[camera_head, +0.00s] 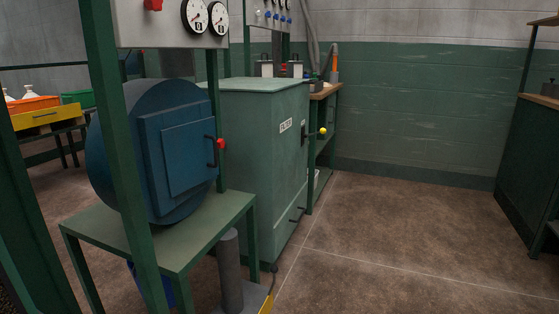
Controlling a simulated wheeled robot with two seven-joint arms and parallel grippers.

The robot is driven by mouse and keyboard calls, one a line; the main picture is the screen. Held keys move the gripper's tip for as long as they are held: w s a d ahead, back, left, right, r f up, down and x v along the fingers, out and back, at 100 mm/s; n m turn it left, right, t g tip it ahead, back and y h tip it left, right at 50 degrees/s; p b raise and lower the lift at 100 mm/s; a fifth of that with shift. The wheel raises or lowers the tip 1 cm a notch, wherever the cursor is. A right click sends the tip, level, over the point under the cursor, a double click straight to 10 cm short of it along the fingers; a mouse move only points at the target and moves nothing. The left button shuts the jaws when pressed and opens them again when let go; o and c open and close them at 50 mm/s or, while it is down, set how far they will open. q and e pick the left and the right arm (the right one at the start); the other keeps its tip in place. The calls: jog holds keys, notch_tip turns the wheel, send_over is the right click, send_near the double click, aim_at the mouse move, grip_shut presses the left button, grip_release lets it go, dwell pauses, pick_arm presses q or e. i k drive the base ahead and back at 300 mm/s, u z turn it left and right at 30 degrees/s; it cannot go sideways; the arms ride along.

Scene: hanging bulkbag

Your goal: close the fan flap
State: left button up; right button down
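No part is clearly marked as the fan flap, and I cannot tell which one it is. A green cabinet (255,160) labelled as a filter stands at centre. A lever with a yellow knob (323,131) sticks out to the right from its front. A blue round housing (110,150) stands left of it on a green table. Its square blue door (176,160) looks shut and has a dark handle (210,151) with a red knob (221,144) beside it. Neither of my grippers is in view.
A green post (122,150) stands before the blue housing, beside the green table (190,232). A gauge panel (168,30) hangs above. A grey cylinder (230,270) stands below at the front. A green workbench (530,150) stands at right. The brown floor (400,230) between is clear.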

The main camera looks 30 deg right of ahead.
aim_at(190, 149)
jog(key=z, duration=3.5)
jog(key=i, duration=0.1)
jog(key=u, duration=2.75)
jog(key=i, duration=0.85)
jog(key=u, duration=0.85)
